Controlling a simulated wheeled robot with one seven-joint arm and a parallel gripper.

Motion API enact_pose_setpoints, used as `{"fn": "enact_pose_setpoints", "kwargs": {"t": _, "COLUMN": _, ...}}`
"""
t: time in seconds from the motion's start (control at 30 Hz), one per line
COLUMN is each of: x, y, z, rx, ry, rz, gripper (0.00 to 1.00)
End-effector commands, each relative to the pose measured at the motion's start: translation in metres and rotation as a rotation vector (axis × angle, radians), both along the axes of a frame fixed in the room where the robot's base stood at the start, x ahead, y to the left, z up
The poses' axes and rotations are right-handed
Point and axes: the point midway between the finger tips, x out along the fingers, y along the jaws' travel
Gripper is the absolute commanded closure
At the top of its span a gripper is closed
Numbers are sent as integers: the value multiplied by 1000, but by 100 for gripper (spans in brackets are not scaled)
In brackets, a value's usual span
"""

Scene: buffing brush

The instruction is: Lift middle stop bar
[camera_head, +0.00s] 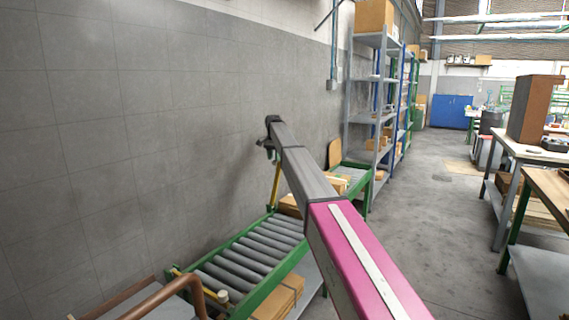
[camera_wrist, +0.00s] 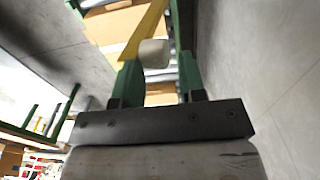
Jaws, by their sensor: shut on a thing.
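The middle stop bar (camera_head: 275,184) is a yellow bar standing steeply up from the roller conveyor (camera_head: 262,246), its upper end close to my gripper (camera_head: 264,148). In the wrist view, the yellow bar (camera_wrist: 141,38) carries a whitish knob (camera_wrist: 154,54) at its end. The green fingers of my gripper (camera_wrist: 160,72) are on either side of this end and shut on it. The exact contact is partly hidden. My arm hides part of the conveyor in the head view.
Another yellow bar with a pale knob (camera_head: 223,296) lies low at the conveyor's near end. Cardboard boxes (camera_head: 282,297) sit beneath the rollers. A grey wall (camera_head: 150,130) runs close along the left. Shelves (camera_head: 370,118) stand beyond; the floor at right is open before workbenches.

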Motion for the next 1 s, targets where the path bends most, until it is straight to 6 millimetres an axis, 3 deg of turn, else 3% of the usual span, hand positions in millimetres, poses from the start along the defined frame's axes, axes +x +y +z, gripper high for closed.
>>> {"fn": "enact_pose_setpoints", "kwargs": {"t": 0.03, "x": 11, "y": 18, "z": -31, "rx": 25, "ry": 2, "rz": 11, "gripper": 100}}
{"fn": "enact_pose_setpoints", "kwargs": {"t": 0.13, "x": 14, "y": 26, "z": -32, "rx": 25, "ry": 3, "rz": 9, "gripper": 97}}
{"fn": "enact_pose_setpoints", "kwargs": {"t": 0.3, "x": 9, "y": 21, "z": -32, "rx": 26, "ry": 2, "rz": 7, "gripper": 42}}
{"fn": "enact_pose_setpoints", "kwargs": {"t": 0.33, "x": 9, "y": 21, "z": -32, "rx": 25, "ry": 2, "rz": 7, "gripper": 39}}
{"fn": "enact_pose_setpoints", "kwargs": {"t": 0.4, "x": 8, "y": 21, "z": -32, "rx": 25, "ry": 2, "rz": 7, "gripper": 19}}
{"fn": "enact_pose_setpoints", "kwargs": {"t": 0.53, "x": 9, "y": 23, "z": -32, "rx": 25, "ry": 2, "rz": 7, "gripper": 19}}
{"fn": "enact_pose_setpoints", "kwargs": {"t": 0.57, "x": 4, "y": 14, "z": -11, "rx": -8, "ry": 6, "rz": 0, "gripper": 22}}
{"fn": "enact_pose_setpoints", "kwargs": {"t": 0.67, "x": 5, "y": 14, "z": -10, "rx": -7, "ry": 6, "rz": 0, "gripper": 41}}
{"fn": "enact_pose_setpoints", "kwargs": {"t": 1.0, "x": 16, "y": 26, "z": -5, "rx": -8, "ry": 6, "rz": -1, "gripper": 41}}
